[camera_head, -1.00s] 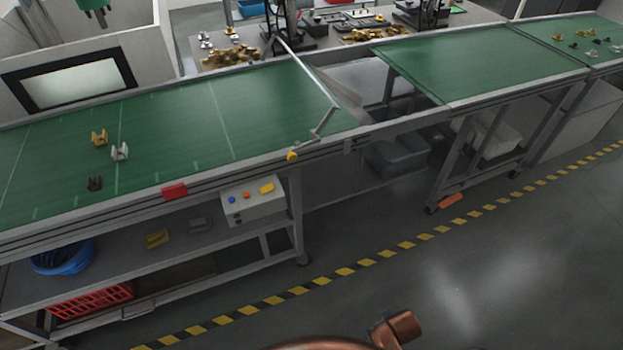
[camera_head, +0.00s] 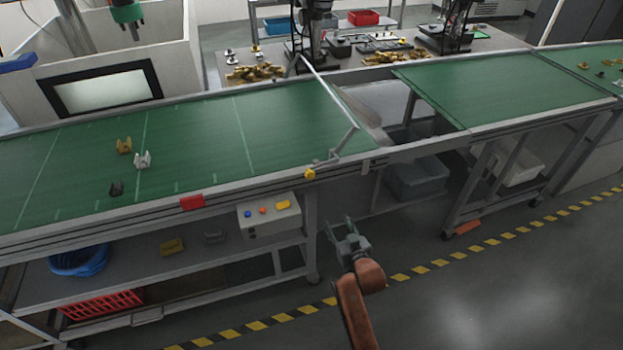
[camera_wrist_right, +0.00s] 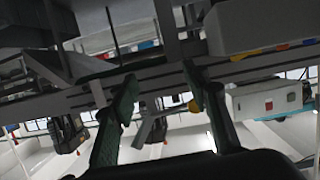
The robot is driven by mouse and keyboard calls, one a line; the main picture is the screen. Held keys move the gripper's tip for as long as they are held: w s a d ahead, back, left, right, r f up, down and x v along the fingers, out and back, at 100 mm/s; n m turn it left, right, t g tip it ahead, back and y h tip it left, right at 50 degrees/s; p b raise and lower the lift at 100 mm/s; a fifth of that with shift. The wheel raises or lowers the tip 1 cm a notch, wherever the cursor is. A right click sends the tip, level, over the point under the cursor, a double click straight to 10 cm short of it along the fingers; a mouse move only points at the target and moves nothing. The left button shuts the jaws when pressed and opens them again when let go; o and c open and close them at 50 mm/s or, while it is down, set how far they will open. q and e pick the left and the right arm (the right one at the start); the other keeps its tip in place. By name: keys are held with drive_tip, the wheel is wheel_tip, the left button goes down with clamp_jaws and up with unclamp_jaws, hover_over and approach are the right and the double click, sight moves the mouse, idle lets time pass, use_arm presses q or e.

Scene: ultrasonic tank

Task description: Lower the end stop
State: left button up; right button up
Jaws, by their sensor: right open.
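The end stop (camera_head: 331,91) is a thin light-grey bar crossing the end of the left green belt. Its near end joins a slanted grey arm, which appears to hold the bar above the belt surface. A yellow knob (camera_head: 310,174) sits below that arm on the belt's front side rail. My right gripper (camera_head: 341,224) is open and empty, below and right of the knob and apart from it. In the right wrist view the knob (camera_wrist_right: 195,105) shows close to one of the spread fingers. My left gripper is not in view.
The left belt (camera_head: 200,150) carries several small clips (camera_head: 142,160). A control box (camera_head: 269,217) and a red block (camera_head: 192,202) are on the front side. A gap separates this belt from the right belt (camera_head: 500,90). Open floor (camera_head: 470,290) lies in front.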

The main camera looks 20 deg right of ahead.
sight(311, 177)
drive_tip(key=w+a+r+t, duration=0.3)
drive_tip(key=w+a+r, duration=0.2)
drive_tip(key=w+r, duration=0.35)
drive_tip(key=shift+y, duration=0.3)
drive_tip(key=w, duration=0.4)
drive_tip(key=w+b, duration=0.1)
drive_tip(key=w, duration=0.1)
drive_tip(key=shift+w+d+r, duration=0.1)
drive_tip(key=shift+w+r, duration=0.15)
drive_tip(key=shift+w, duration=0.1)
drive_tip(key=shift+c, duration=0.4)
clamp_jaws()
